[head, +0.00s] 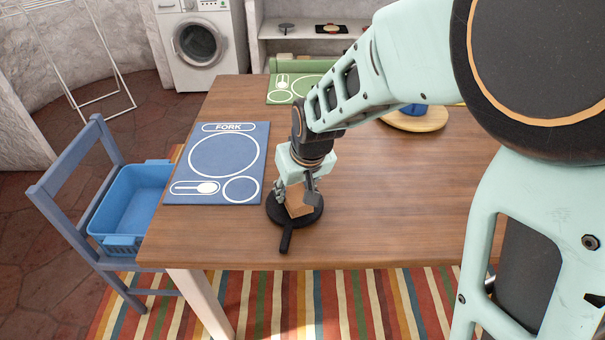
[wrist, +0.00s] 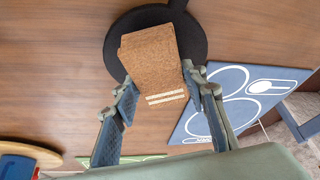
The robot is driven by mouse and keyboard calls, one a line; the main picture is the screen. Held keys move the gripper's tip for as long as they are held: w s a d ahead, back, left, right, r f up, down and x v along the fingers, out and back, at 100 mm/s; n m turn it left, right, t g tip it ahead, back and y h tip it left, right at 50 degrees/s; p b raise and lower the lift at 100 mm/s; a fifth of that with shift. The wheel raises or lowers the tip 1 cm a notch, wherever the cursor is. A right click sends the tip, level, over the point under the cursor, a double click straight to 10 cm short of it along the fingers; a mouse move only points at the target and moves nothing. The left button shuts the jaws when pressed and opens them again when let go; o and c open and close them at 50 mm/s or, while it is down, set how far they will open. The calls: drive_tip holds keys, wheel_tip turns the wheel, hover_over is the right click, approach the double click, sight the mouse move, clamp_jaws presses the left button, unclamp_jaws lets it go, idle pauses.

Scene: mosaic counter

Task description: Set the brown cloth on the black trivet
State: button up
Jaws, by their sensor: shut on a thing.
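The brown cloth (head: 296,204) is a small folded tan piece held upright between my gripper's fingers. In the wrist view the cloth (wrist: 150,58) shows two pale stripes near one end. My gripper (head: 298,193) is shut on it, with a finger on each side in the wrist view (wrist: 158,82). The black trivet (head: 278,213), round with a short handle, lies on the table directly below. The cloth covers part of the trivet (wrist: 195,42) in the wrist view. I cannot tell whether the cloth's lower end touches the trivet.
A blue placemat (head: 213,165) lies left of the trivet on the wooden table (head: 400,225). A green placemat (head: 284,88) and a round wooden board (head: 425,120) are farther back. A blue chair (head: 75,165) with a blue basket (head: 130,205) stands at the left. The table's front edge is near the trivet handle.

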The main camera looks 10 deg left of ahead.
drive_tip(key=shift+f, duration=0.35)
drive_tip(key=shift+f, duration=0.15)
drive_tip(key=o, duration=1.1)
drive_tip(key=shift+r, duration=0.2)
drive_tip(key=p+v, duration=0.8)
drive_tip(key=v, duration=0.4)
